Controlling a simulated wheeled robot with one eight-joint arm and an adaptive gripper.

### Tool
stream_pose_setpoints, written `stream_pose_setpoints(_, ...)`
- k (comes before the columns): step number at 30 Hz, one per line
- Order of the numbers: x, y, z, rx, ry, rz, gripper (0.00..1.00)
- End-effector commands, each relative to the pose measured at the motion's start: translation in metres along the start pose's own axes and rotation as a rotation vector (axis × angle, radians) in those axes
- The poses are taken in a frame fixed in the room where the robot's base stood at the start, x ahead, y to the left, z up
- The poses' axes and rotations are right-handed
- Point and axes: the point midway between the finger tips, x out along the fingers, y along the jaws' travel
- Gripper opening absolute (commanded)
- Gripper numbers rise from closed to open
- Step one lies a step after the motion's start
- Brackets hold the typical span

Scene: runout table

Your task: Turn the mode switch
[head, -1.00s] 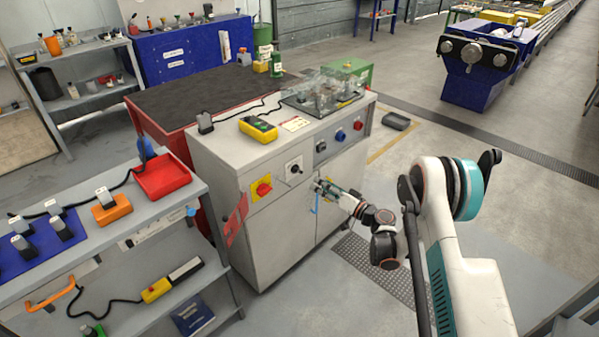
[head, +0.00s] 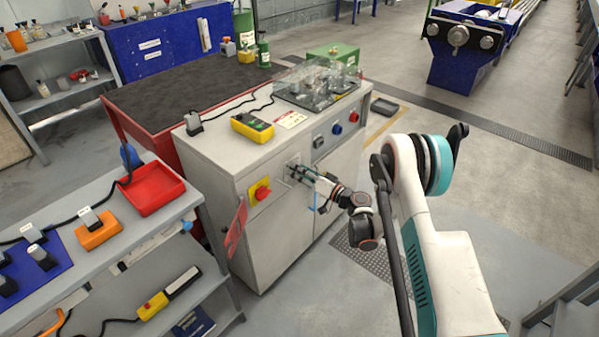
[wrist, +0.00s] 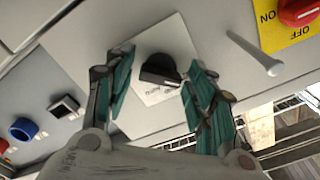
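The mode switch is a black knob (wrist: 160,72) on a white plate (wrist: 172,40) on the cabinet front in the wrist view. In the head view my gripper mostly covers it, and only part of the plate (head: 291,162) shows. My gripper (head: 296,171) is at the cabinet front. In the wrist view its teal-padded fingers (wrist: 160,75) are open, one on each side of the knob. The gap around the knob is visible, with no clear contact. The lettering on the plate is too small to read.
A red rotary switch on a yellow plate (head: 259,191) sits left of the mode switch. Blue (head: 337,129) and red (head: 353,117) buttons sit to the right. A pale rod (wrist: 256,54) sticks out near the fingers. A yellow pendant (head: 252,128) lies on the cabinet top.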

Motion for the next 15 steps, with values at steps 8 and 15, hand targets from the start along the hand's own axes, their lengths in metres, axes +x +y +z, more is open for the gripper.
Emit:
stream_pose_setpoints(8,0.0,0.0001,0.0,0.002,0.0,0.0,0.12)
stream_pose_setpoints(15,0.0,0.0002,0.0,0.061,0.0,0.0,0.12)
